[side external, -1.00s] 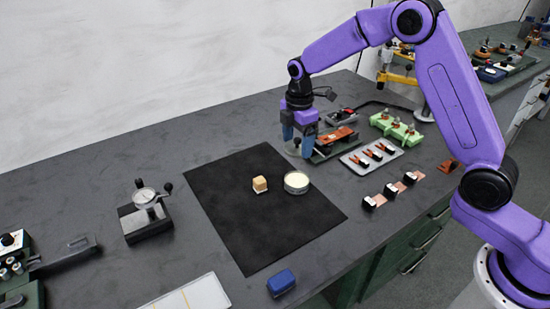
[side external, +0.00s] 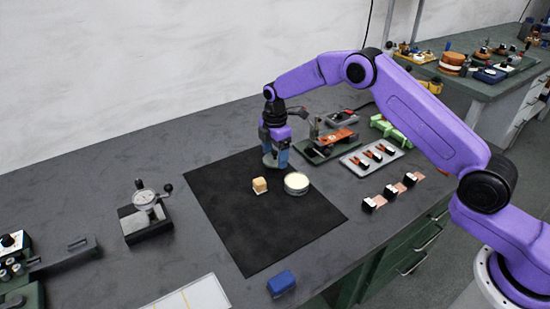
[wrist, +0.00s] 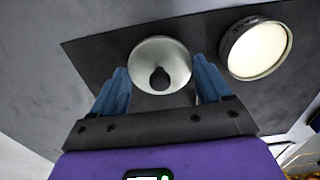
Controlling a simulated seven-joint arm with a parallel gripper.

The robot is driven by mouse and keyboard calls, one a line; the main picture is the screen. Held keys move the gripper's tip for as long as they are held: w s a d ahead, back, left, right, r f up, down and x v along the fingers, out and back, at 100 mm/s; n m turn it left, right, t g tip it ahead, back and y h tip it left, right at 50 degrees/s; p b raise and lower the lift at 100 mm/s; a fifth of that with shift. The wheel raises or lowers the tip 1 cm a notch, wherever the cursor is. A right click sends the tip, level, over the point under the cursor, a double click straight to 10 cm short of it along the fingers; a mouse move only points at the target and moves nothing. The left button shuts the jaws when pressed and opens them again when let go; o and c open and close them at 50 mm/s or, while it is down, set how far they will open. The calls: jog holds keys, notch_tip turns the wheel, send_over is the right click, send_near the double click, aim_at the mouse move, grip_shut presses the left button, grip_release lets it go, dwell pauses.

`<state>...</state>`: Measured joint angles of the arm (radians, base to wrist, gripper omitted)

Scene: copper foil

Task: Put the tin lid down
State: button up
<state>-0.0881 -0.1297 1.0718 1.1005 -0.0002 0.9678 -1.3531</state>
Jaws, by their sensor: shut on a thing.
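My gripper (side external: 273,158) is over the far part of the black mat (side external: 245,235), behind the tin and the wooden block. It is shut on the tin lid, a round silvery disc with a black knob, seen between the blue fingers in the wrist view (wrist: 145,52). In the side view the fingers largely hide the lid, and I cannot tell whether it touches the mat. The open round tin (side external: 296,183), with pale cream contents, stands on the mat to the right; it also shows in the wrist view (wrist: 256,50).
A small wooden block (side external: 260,185) sits on the mat left of the tin. A dial gauge stand (side external: 145,212) is at left, a blue block (side external: 281,283) at the front. A clamp fixture (side external: 325,148) and a grey tray (side external: 371,157) stand to the right. The mat's front is clear.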

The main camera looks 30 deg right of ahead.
jog(key=shift+f, duration=1)
jog(key=shift+f, duration=0.15)
jog(key=o, duration=1)
jog(key=shift+c, duration=0.2)
